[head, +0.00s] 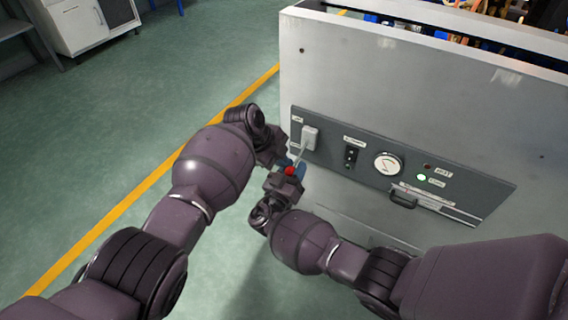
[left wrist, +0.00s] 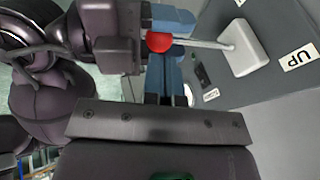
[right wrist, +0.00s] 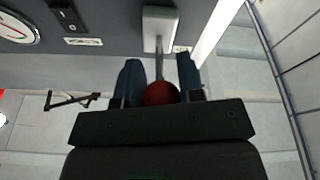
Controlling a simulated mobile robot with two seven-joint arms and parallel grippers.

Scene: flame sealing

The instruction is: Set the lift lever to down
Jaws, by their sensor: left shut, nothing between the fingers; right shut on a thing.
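The lift lever has a pale base (head: 310,138) at the panel's left end, a thin metal rod and a red knob (head: 291,171). In the head view the rod slants down and left from the base. My right gripper (right wrist: 158,76) is shut on the red knob (right wrist: 160,93), with a blue finger on each side. My left gripper (left wrist: 166,76) is shut and empty, close beside the knob (left wrist: 159,42) and right gripper; in the head view its fingertips are hard to make out. An "UP" label (left wrist: 298,57) is beside the base (left wrist: 245,47).
The dark panel (head: 450,200) also carries a black switch (head: 351,155), a round gauge (head: 388,164), a lit green lamp (head: 421,177) and a drawer handle (head: 403,199). The grey machine wall (head: 420,100) stands behind. Green floor (head: 200,50) is open on the left.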

